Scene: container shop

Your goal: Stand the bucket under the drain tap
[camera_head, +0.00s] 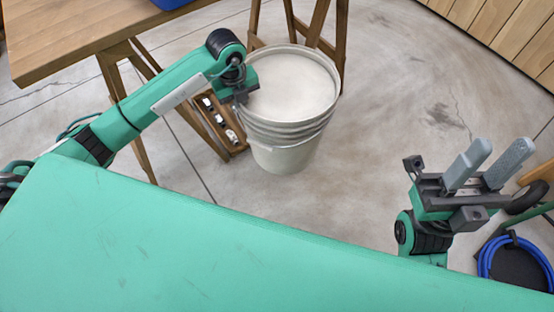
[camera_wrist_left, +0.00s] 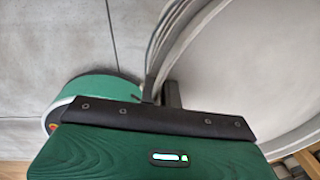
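The bucket (camera_head: 284,153) is a large pale pail with ridges below its rim, beside the wooden trestle in the head view. It looks upright, and its wide mouth shows a pale interior. I cannot tell whether its base touches the floor. My left gripper (camera_head: 241,94) is at the bucket's left rim. In the left wrist view the rim (camera_wrist_left: 182,30) runs down between the fingers (camera_wrist_left: 162,96), which look closed on it. My right gripper (camera_head: 503,147) is empty, its two grey fingers apart, away from the bucket. I see no drain tap.
A wooden bench (camera_head: 75,38) stands on trestle legs at upper left, with a blue object (camera_head: 170,3) on top. A wooden tray (camera_head: 207,117) of small items is left of the bucket. A coiled blue hose (camera_head: 487,263) lies at lower right. The floor (camera_head: 400,85) right of the bucket is clear.

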